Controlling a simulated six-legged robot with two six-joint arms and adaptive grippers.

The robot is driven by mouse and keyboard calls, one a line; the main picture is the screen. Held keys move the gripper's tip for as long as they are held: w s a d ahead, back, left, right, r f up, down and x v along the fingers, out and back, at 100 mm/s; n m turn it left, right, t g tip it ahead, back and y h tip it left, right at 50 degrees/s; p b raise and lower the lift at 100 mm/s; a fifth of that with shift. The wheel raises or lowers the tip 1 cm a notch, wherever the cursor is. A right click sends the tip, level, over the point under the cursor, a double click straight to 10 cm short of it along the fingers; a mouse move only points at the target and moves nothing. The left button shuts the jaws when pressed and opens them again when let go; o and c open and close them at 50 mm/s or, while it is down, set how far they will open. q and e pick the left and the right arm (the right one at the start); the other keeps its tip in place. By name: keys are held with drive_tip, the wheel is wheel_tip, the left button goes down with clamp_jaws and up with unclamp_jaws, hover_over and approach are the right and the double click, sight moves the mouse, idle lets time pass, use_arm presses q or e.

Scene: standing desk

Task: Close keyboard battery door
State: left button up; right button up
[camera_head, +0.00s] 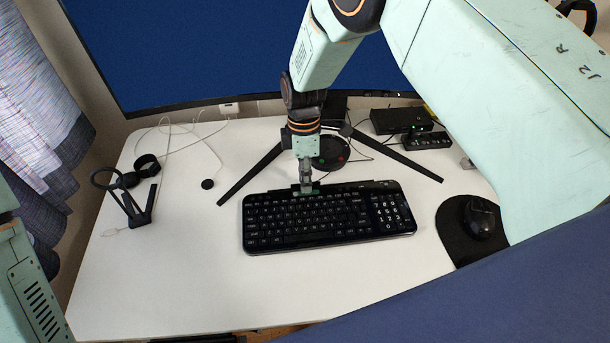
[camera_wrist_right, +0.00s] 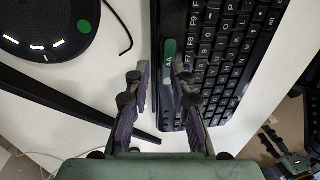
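The black keyboard (camera_head: 330,218) lies flat on the white desk, and its back edge also shows in the right wrist view (camera_wrist_right: 222,60). A green piece (camera_wrist_right: 169,60), with what looks like AA lettering, sits at the keyboard's raised back edge. I cannot tell whether it is the battery or the door. My right gripper (camera_head: 306,186) points down at this edge, left of the keyboard's middle. In the wrist view its fingers (camera_wrist_right: 160,72) are apart, with the green piece close to the right finger; contact is unclear. My left gripper is out of view.
A monitor (camera_head: 240,45) stands at the back, its black stand legs (camera_head: 250,174) spreading behind the keyboard. A mouse (camera_head: 480,220) on a dark pad lies right. A black stand with rings (camera_head: 135,205) is left. The desk in front of the keyboard is clear.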

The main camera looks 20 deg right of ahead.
clamp_jaws()
drive_tip(key=shift+s+r+t+p, duration=0.3)
drive_tip(key=shift+t+p, duration=0.3)
drive_tip(key=shift+p, duration=0.5)
drive_tip(key=shift+s+a+f+t+h+p, duration=0.1)
drive_tip(key=shift+t+h+p, duration=0.05)
drive_tip(key=shift+t+p, duration=0.3)
drive_tip(key=shift+s+f+t+h+p, duration=0.1)
drive_tip(key=shift+t+h+p, duration=0.05)
drive_tip(key=shift+t+p, duration=0.25)
drive_tip(key=shift+o, duration=1)
unclamp_jaws()
